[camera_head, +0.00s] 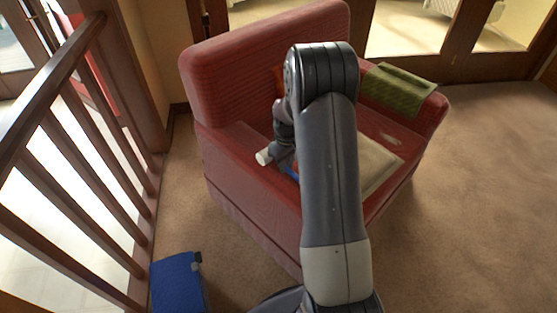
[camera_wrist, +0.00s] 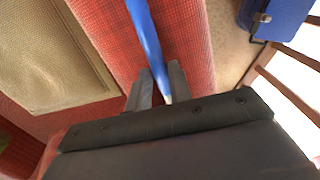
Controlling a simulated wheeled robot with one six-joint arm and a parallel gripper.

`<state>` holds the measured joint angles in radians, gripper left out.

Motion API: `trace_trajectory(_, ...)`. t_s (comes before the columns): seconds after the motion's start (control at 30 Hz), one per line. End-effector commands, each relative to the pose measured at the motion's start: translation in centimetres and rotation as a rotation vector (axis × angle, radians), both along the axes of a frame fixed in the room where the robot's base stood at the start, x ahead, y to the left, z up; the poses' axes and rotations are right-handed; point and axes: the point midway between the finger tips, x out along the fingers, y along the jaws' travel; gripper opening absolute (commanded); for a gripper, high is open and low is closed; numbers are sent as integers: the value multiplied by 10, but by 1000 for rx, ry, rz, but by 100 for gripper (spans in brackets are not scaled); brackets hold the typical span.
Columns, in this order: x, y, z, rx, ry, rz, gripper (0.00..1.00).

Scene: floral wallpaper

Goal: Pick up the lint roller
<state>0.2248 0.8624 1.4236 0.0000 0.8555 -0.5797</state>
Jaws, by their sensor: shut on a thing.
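In the wrist view, the lint roller shows as a long blue and white bar (camera_wrist: 146,35) running from the top edge down between the fingers. My gripper (camera_wrist: 160,72) is shut on it near its lower end. The red armchair (camera_wrist: 193,35) lies just behind it; I cannot tell whether the roller touches the upholstery. In the head view, my arm hides the gripper and most of the roller. Only a small blue patch shows beside the arm, over the red armchair (camera_head: 250,170).
A beige cushion (camera_head: 378,163) lies on the seat, and a green cloth (camera_head: 395,92) covers the far armrest. A blue bag (camera_head: 178,283) stands on the floor by the wooden railing (camera_head: 75,120). The carpet to the right is clear.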

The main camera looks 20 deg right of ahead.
Motion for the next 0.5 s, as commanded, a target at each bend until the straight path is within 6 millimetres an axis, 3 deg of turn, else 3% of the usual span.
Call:
trace_trajectory(0.23, 1, 0, 14, -1, -4, 0, 0)
trace_trajectory(0.5, 1, 0, 69, -1, -5, 0, 0)
